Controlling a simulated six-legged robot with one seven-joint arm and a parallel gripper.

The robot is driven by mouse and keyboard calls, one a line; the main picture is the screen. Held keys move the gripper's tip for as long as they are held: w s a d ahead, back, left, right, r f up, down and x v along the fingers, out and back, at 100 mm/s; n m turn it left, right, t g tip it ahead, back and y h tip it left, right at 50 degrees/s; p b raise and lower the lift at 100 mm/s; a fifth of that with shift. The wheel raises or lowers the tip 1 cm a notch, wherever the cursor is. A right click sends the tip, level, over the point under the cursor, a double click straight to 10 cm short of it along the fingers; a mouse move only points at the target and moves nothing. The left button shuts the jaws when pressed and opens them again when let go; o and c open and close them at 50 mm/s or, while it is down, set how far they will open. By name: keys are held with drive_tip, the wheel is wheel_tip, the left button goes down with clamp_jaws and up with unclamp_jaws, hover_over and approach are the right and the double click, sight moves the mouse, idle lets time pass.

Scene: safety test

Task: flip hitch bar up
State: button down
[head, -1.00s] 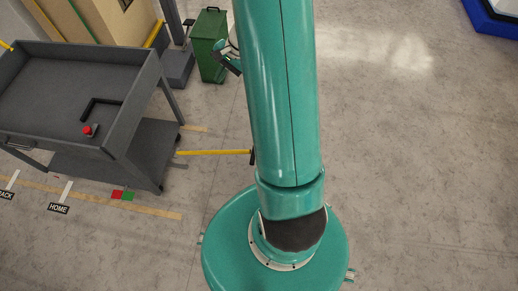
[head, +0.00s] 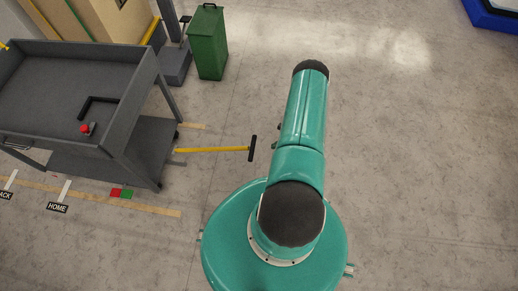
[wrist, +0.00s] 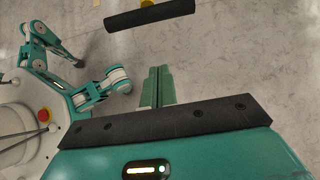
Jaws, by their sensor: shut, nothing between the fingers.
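The hitch bar (head: 212,150) is a yellow bar reaching low from the grey cart's right side, roughly level with the floor. It ends in a black crosswise handle (head: 252,148), just left of my arm. In the wrist view the black handle (wrist: 150,15) lies across the top edge, with a bit of yellow behind it. My gripper (wrist: 157,85) shows its green fingers together, empty, pointing toward the handle with a visible gap between. In the head view my gripper is mostly hidden by my arm.
The grey cart (head: 70,75) stands at the left with a red button (head: 85,128) and a black angled piece (head: 97,103) on top. A green bin (head: 209,45) stands behind. Tape and HOME label (head: 57,208) mark the floor. Floor at right is clear.

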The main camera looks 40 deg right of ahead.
drive_tip(key=shift+s+a+f, duration=0.1)
drive_tip(key=shift+s+f, duration=0.2)
drive_tip(key=shift+f, duration=0.15)
drive_tip(key=x, duration=1)
drive_tip(key=shift+w+a+r, duration=0.2)
drive_tip(key=shift+w+r, duration=0.1)
drive_tip(key=shift+r, duration=0.3)
drive_tip(key=shift+w+a+r, duration=0.2)
drive_tip(key=shift+w+r, duration=0.1)
drive_tip(key=shift+r, duration=0.3)
drive_tip(key=shift+w+a+r, duration=0.2)
drive_tip(key=shift+w+r, duration=0.1)
drive_tip(key=shift+r, duration=0.25)
